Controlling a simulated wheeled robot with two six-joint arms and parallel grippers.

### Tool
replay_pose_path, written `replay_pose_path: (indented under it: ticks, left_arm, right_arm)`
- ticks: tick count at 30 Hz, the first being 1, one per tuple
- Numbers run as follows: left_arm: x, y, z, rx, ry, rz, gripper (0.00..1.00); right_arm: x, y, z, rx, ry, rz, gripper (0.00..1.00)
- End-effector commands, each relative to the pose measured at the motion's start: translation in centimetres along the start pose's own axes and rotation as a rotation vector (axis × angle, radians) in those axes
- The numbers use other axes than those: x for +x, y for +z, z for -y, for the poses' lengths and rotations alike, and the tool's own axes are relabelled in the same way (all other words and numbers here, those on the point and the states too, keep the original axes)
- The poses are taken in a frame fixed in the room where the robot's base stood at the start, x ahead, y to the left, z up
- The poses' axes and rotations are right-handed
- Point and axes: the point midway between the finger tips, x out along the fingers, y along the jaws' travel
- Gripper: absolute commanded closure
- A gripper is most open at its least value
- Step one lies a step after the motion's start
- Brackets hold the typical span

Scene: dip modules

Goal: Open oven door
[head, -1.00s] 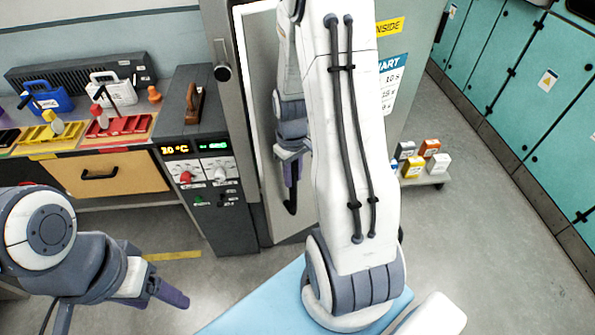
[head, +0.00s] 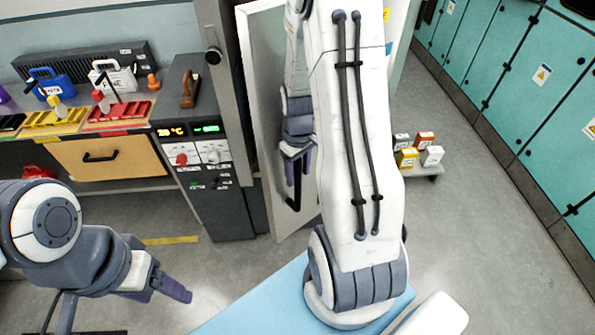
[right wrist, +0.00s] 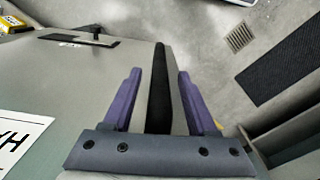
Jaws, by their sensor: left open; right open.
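The oven's tall pale door panel (head: 262,90) stands at an angle beside the control unit (head: 205,150), its face leaning away from the grey post. My right gripper (head: 297,178) is at this panel, partly hidden behind my own arm. In the right wrist view, its open purple fingers (right wrist: 160,95) stand on either side of a long dark strip (right wrist: 160,75), with gaps on both sides. My left gripper (head: 178,292) is open and empty over the floor at lower left.
A bench with colored trays (head: 118,112) and a wooden drawer (head: 110,157) stands at left. Several small boxes (head: 407,157) sit on a low shelf right of the oven. Teal cabinets (head: 530,85) line the right wall. Grey floor lies clear between.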

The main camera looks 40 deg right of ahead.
Motion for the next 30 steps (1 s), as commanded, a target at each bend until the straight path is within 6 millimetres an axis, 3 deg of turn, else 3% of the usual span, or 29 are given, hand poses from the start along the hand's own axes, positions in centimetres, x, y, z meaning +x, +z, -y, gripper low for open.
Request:
replay_pose_path:
  ticks: [11, 24, 30]
  left_arm:
    - [0.2, 0.0, 0.0, 0.000, 0.000, 0.000, 0.31]
    - [1.3, 0.1, 0.1, -0.002, 0.000, 0.000, 0.31]
    - [1.5, 0.1, 0.1, -0.002, 0.000, 0.000, 0.31]
  right_arm:
    - [-0.6, -0.2, 0.0, -0.003, 0.004, -0.006, 0.43]
    - [-8.4, -0.2, 0.1, -0.002, 0.004, -0.006, 0.43]
    - [-10.2, -0.1, 0.1, -0.002, 0.002, -0.003, 0.43]
